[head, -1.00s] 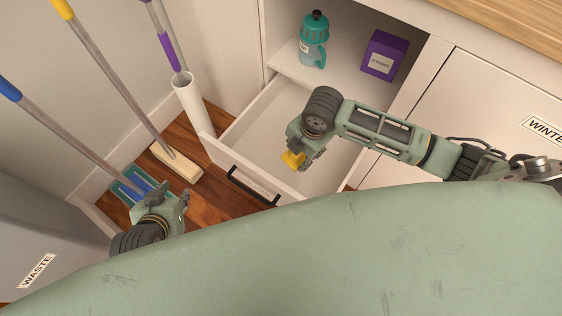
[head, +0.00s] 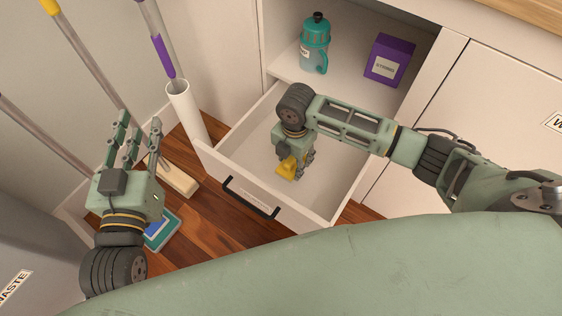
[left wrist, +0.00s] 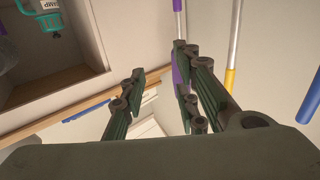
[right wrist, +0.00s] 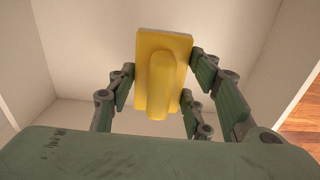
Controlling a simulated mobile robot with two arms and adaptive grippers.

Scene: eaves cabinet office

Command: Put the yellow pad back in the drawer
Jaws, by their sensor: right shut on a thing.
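The yellow pad (head: 287,168) is held by my right gripper (head: 296,172), which is down inside the open drawer (head: 232,165). In the right wrist view the pad (right wrist: 163,72) shows as a flat plate with a raised ridge, and the fingers of my right gripper (right wrist: 160,95) are shut on its sides. The pale drawer floor and walls lie around it. I cannot tell whether the pad touches the floor. My left gripper (head: 137,130) is raised left of the drawer, fingers apart and empty; it also shows in the left wrist view (left wrist: 160,90).
A teal bottle (head: 315,45) and a purple box (head: 389,60) stand on the shelf above the drawer. A white tube (head: 187,112), mop and broom poles, and a blue-green mop head (head: 162,230) are at the left. A grey waste bin (head: 40,255) stands at lower left.

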